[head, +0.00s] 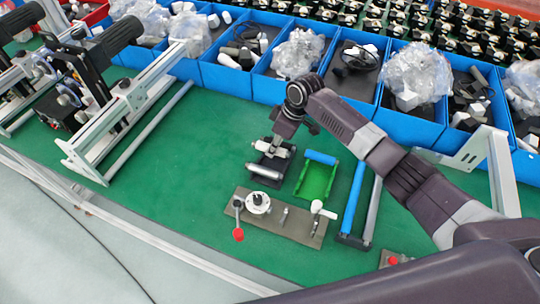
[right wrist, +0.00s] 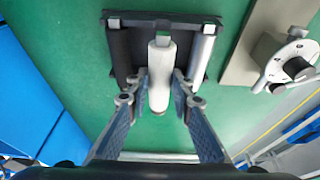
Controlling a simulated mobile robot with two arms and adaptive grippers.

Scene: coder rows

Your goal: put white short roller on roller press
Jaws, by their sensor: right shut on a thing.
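The white short roller (right wrist: 159,88) is between the fingertips of my right gripper (right wrist: 160,80) in the right wrist view, and the fingers are shut on it. In the head view, my right gripper (head: 275,141) is over a small black frame (head: 262,178). In the right wrist view, this frame (right wrist: 138,48) has a dark roller on the left and a silver roller on the right. The white roller lies lengthwise between them. I cannot tell whether it rests in the frame or hangs just above it. My left gripper is out of view.
A green tray (head: 315,180) and a brown plate (head: 275,219) with a dial and red-knobbed handle stand close by. A blue-and-silver roller frame (head: 353,240) is to the right. Blue bins (head: 226,77) line the back.

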